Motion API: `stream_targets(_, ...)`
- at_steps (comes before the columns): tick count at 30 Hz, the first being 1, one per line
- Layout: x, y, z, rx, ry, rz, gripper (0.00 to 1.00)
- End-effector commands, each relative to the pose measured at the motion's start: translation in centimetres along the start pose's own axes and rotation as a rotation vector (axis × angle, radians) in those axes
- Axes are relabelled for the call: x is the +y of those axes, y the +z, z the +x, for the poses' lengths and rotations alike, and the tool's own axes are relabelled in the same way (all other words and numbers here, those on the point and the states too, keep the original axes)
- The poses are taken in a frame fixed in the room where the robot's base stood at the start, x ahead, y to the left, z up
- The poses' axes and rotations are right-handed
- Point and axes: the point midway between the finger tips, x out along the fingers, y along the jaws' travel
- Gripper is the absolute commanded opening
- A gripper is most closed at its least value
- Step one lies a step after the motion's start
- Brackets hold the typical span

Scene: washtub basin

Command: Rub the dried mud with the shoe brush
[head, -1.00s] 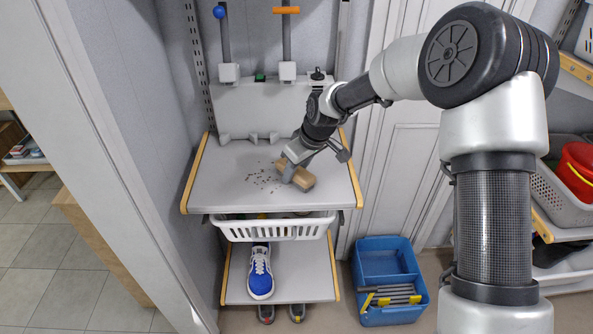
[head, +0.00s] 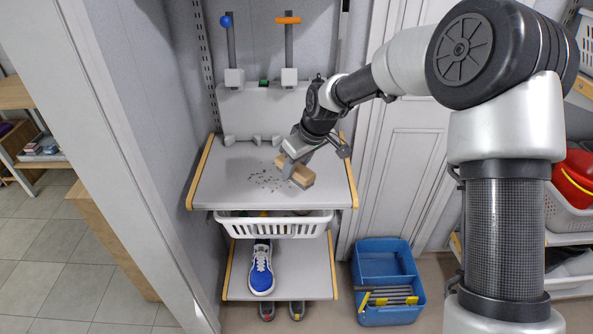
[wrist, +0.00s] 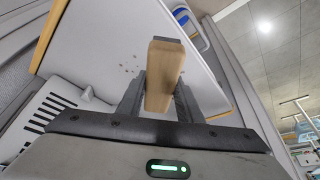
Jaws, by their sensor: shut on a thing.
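My gripper (head: 292,169) is shut on the shoe brush (head: 303,177), a wooden block with a light brown back. It holds the brush over the upper grey shelf (head: 220,187), at the right edge of the dried mud (head: 262,181). The mud is a scatter of small dark specks near the shelf's middle. In the wrist view the brush (wrist: 164,76) stands between the two dark fingers, with a few mud specks (wrist: 128,69) to its left. The bristles are hidden, and I cannot tell whether they touch the shelf.
A white basket (head: 270,226) hangs beneath the shelf. A blue and white sneaker (head: 262,272) sits on the lower shelf. A blue bin (head: 386,281) stands on the floor at right. Grey uprights with a blue knob (head: 226,21) and an orange bar (head: 288,20) rise behind the shelf.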

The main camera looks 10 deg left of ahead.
Motion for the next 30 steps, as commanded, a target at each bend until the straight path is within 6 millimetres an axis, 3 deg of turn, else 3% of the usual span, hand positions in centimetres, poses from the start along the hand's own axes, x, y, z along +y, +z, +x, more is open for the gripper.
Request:
stream_targets(9, -0.4, -1.3, -2.5, 0.002, 0.002, 0.002, 0.15)
stream_targets(30, -0.4, -1.3, -2.5, 0.002, 0.002, 0.003, 0.15)
